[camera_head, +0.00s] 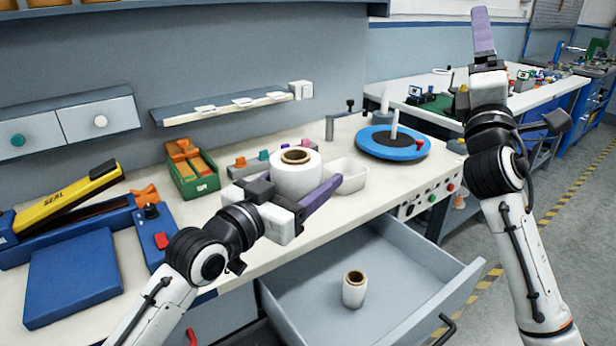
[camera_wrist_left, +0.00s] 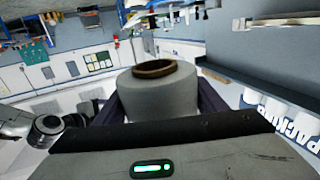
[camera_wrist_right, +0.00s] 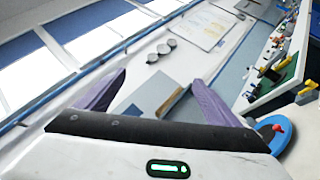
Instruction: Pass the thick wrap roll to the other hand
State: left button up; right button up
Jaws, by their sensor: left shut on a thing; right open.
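The thick wrap roll (camera_head: 297,178) is a wide white roll with a brown core, upright above the workbench near its middle. My left gripper (camera_head: 312,196) is shut on it, with the purple fingers at its sides; the left wrist view shows the roll (camera_wrist_left: 158,95) between the fingers. I cannot tell whether the roll clears the bench top. My right gripper (camera_head: 482,32) is raised at the upper right, far from the roll. It is open and empty, with its fingers (camera_wrist_right: 155,92) spread in the right wrist view. A thinner roll (camera_head: 354,289) stands in the open drawer.
The open drawer (camera_head: 440,283) juts out below the bench front. A white bin (camera_head: 346,172) and a blue turntable with a post (camera_head: 393,143) stand right of the held roll. A green box (camera_head: 193,177) and a yellow-armed sealer (camera_head: 68,199) are to the left.

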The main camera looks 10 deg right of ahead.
jog(key=s+d+f+m+g, duration=0.1)
jog(key=d+f+m+g, duration=0.25)
jog(key=f, duration=0.95)
jog(key=d+f+m+g, duration=0.3)
jog(key=d+f+g, duration=0.2)
jog(key=f, duration=0.7)
jog(key=s+d+f+m+g, duration=0.15)
jog(key=s+f+g, duration=0.35)
jog(key=f, duration=0.7)
jog(key=s+f+m+g, duration=0.25)
jog(key=s+f, duration=0.55)
jog(key=f, duration=0.4)
jog(key=s+a+f+y, duration=0.45)
jog(key=a+f, duration=0.25)
jog(key=a, duration=0.2)
jog(key=s+a+f+y, duration=0.45)
jog(key=a+f, duration=0.35)
jog(key=a, duration=0.2)
jog(key=s+a+m+t+y, duration=0.1)
jog(key=s+a+m+y, duration=0.1)
jog(key=a, duration=0.6)
jog(key=s+a+m+t+y, duration=0.2)
jog(key=s+a, duration=0.3)
jog(key=a, duration=0.3)
jog(key=shift+s+f+y, duration=0.15)
jog(key=shift+s+y, duration=0.1)
jog(key=shift+y, duration=0.15)
